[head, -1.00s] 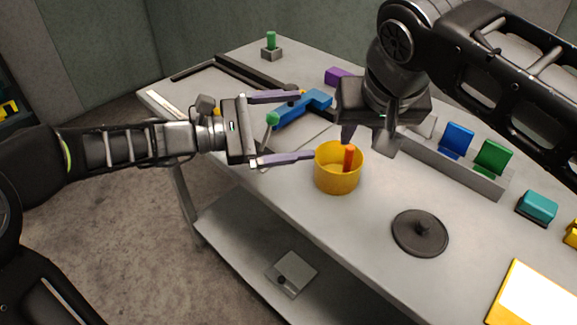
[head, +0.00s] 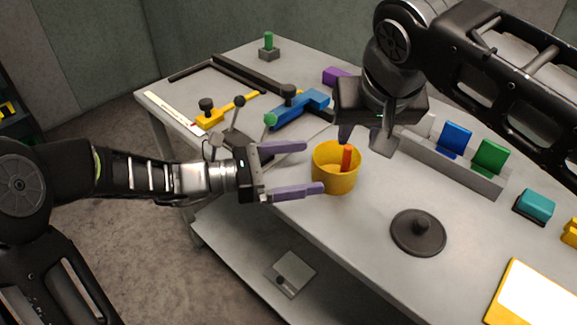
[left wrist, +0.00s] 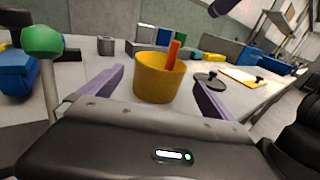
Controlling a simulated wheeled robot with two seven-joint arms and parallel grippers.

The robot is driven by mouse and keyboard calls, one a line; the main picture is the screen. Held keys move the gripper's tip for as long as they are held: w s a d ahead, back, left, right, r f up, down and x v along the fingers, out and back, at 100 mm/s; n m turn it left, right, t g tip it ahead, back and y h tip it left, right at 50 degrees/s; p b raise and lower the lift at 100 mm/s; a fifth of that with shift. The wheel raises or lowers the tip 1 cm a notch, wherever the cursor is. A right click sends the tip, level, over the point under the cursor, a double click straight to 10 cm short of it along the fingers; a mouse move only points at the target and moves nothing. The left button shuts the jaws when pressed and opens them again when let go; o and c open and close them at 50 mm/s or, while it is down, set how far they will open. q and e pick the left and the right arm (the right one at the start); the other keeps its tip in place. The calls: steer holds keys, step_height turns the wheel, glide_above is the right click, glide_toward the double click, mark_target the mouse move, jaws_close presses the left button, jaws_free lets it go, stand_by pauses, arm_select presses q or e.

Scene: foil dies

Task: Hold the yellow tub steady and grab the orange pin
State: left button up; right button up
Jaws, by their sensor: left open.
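The yellow tub (head: 335,179) stands near the front edge of the table. The orange pin (head: 347,158) stands inside it, its top above the rim; its lower end is hidden. My left gripper (head: 314,167) is open at the tub's left side, its two purple fingers apart and pointing toward it. In the left wrist view the tub (left wrist: 158,85) appears between the fingers, beyond their tips, with the pin (left wrist: 173,55) leaning slightly. My right gripper (head: 365,142) points down just above and behind the tub, its fingers apart with nothing seen between them.
A dark round lid (head: 418,234) lies right of the tub. A grey rack (head: 470,172) with blue and green plates stands behind it. A blue clamp (head: 300,108) and a yellow clamp (head: 225,111) with upright knobbed levers are at the left. Clear tabletop lies in front of the lid.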

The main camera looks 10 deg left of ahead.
mark_target(348, 152)
arm_select(q)
steer(key=x, duration=0.5)
steer(key=shift+c, duration=0.6)
steer(key=c, duration=1.1)
arm_select(e)
steer(key=shift+c, duration=0.5)
steer(key=shift+w+f, duration=0.2)
steer(key=shift+c, duration=0.7)
arm_select(q)
steer(key=shift+w, duration=0.1)
arm_select(e)
steer(key=shift+w+a+f+g, duration=0.2)
steer(key=shift+w+f+g, duration=0.1)
steer(key=shift+w+f, duration=0.2)
steer(key=shift+w+a+f+g, duration=0.15)
steer(key=shift+w+f+g, duration=0.15)
steer(key=shift+w+f, duration=0.15)
steer(key=shift+c, duration=0.5)
steer(key=shift+x, duration=3.35)
